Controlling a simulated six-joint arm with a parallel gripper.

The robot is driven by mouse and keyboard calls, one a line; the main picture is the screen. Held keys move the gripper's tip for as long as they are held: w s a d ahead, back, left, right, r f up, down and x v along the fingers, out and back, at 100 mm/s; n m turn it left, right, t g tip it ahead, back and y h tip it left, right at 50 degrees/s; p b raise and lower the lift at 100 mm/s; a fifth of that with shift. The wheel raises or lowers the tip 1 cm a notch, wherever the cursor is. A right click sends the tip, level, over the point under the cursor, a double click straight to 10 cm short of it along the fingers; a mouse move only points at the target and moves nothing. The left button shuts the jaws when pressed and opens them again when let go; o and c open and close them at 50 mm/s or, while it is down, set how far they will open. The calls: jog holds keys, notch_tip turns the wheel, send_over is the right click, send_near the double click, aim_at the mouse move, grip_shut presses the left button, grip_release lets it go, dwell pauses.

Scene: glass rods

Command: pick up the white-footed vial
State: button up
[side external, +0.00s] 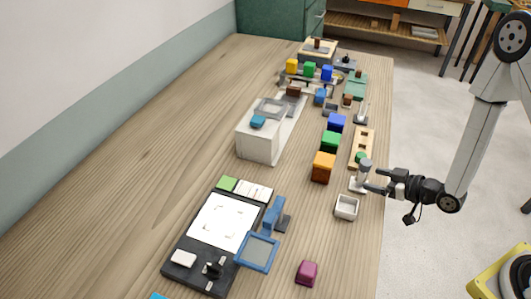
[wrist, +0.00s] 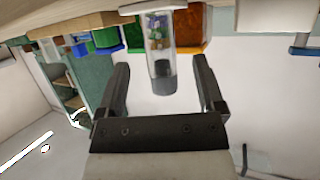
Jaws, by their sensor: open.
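The white-footed vial (side external: 364,172) stands upright near the right edge of the table, with a clear body and a grey top. In the wrist view the vial (wrist: 159,45) appears upside down, its white foot (wrist: 151,6) at the top and its dark grey cap (wrist: 162,77) lower down. My gripper (side external: 372,180) is beside the vial, level with it, reaching in from the right. In the wrist view my gripper (wrist: 161,66) is open, and the vial shows in the gap between the fingers. I see no finger touching it.
A small white tray (side external: 346,207) is close in front of the vial. Orange (side external: 323,167), green (side external: 330,141) and blue (side external: 337,122) blocks stand left of it. A wooden rack (side external: 367,137) is just behind. Open floor (side external: 425,130) lies to the right.

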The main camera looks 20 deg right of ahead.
jog(key=shift+x, duration=1.45)
jog(key=shift+c, duration=0.2)
grip_shut()
jog(key=shift+r, duration=0.2)
notch_tip(320, 180, up, 10)
jog(key=shift+f, duration=0.2)
dwell(0.5)
